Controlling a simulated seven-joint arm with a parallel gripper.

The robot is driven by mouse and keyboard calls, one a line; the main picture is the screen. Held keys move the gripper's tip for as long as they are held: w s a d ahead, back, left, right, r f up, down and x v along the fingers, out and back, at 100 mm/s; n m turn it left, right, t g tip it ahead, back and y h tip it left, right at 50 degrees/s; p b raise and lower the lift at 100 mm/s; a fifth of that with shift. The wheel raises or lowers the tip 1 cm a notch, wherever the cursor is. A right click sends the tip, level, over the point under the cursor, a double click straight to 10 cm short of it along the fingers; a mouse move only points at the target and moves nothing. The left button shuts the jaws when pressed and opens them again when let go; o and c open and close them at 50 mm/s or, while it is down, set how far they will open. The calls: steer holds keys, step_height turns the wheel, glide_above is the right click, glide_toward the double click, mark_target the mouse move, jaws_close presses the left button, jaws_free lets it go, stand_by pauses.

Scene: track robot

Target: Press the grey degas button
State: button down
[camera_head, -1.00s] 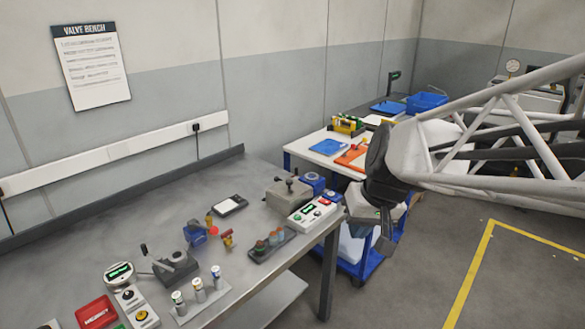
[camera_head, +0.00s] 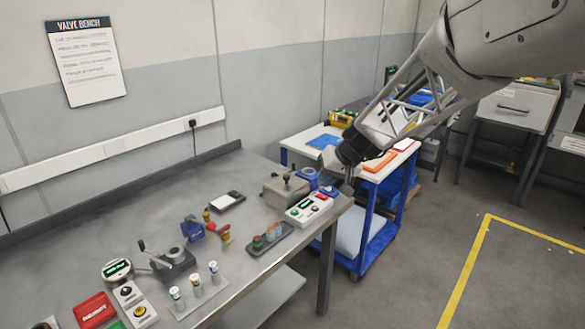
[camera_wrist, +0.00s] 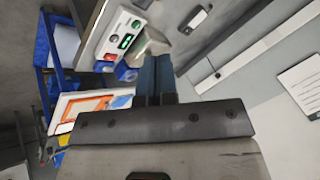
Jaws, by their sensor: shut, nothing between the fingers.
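A white control box (camera_head: 309,208) with a green display and red and green buttons lies at the right end of the grey workbench (camera_head: 75,262). It also shows in the wrist view (camera_wrist: 121,36), with a pale button near one end. No label is readable, so I cannot tell which button is the degas button. My gripper (camera_head: 349,188) is shut and empty, pointing down near the bench's right corner, right of the box. In the wrist view its dark blue fingers (camera_wrist: 155,60) are together and the box lies beyond and left of them.
A grey box with knobs (camera_head: 286,190) and a blue item (camera_head: 307,176) stand close behind the control box. A dark tray with small cylinders (camera_head: 267,238) lies to its left. A blue cart (camera_head: 365,225) stands behind the bench's right end.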

steer(key=w+f+t+y, duration=0.1)
steer(key=w+f, duration=0.4)
steer(key=w, duration=0.6)
steer(key=t, duration=0.1)
glide_above(316, 207)
step_height(316, 207, down, 8)
steer(key=shift+r+y, duration=0.2)
steer(key=shift+y, duration=0.1)
steer(key=shift+f, duration=0.2)
steer(key=shift+f, duration=4.15)
steer(key=shift+f, duration=0.85)
steer(key=shift+r, duration=0.8)
